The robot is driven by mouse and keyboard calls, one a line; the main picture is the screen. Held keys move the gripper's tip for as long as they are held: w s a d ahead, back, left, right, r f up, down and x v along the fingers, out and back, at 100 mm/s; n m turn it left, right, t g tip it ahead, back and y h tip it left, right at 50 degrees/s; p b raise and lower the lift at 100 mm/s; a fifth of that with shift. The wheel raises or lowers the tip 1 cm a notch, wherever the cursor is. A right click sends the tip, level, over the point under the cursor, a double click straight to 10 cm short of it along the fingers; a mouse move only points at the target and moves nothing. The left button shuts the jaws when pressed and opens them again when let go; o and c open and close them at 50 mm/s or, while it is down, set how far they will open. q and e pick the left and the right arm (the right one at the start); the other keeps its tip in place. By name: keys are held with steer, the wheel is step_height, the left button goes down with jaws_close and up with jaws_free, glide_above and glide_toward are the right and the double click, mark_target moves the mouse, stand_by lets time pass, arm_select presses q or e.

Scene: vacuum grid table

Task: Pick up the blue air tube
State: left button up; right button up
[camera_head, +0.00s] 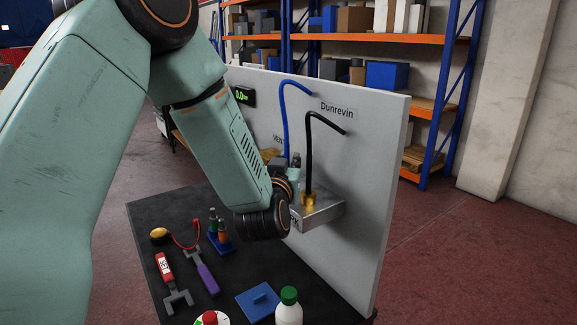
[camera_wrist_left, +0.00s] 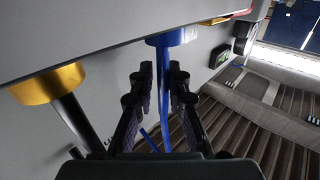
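The blue air tube (camera_head: 285,115) rises in front of the grey upright panel in the head view and bends right at its top. Its lower part is hidden behind my left wrist and gripper (camera_head: 295,168). In the left wrist view, the blue tube (camera_wrist_left: 163,95) runs between the two dark fingers of my left gripper (camera_wrist_left: 162,82), below a blue collar (camera_wrist_left: 172,38). The fingers stand apart on both sides of the tube, with narrow gaps visible. My right gripper is in neither view.
A black tube (camera_head: 309,150) in a gold fitting (camera_head: 308,199) stands close to the right on a metal block (camera_head: 325,215). The panel (camera_head: 370,170) is close behind. The dark table (camera_head: 145,215) holds tools, a blue plate (camera_head: 258,301) and a green-capped bottle (camera_head: 289,310).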

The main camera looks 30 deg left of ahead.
arm_select(q)
steer(key=shift+s+a, duration=0.2)
steer(key=shift+a, duration=0.15)
jaws_close()
steer(key=shift+w+d, duration=0.15)
steer(key=shift+d, duration=0.1)
step_height(320, 180, up, 9)
steer(key=shift+r+p, duration=0.1)
steer(key=shift+p, duration=0.3)
steer(key=shift+a+r, duration=0.15)
steer(key=shift+r, duration=0.2)
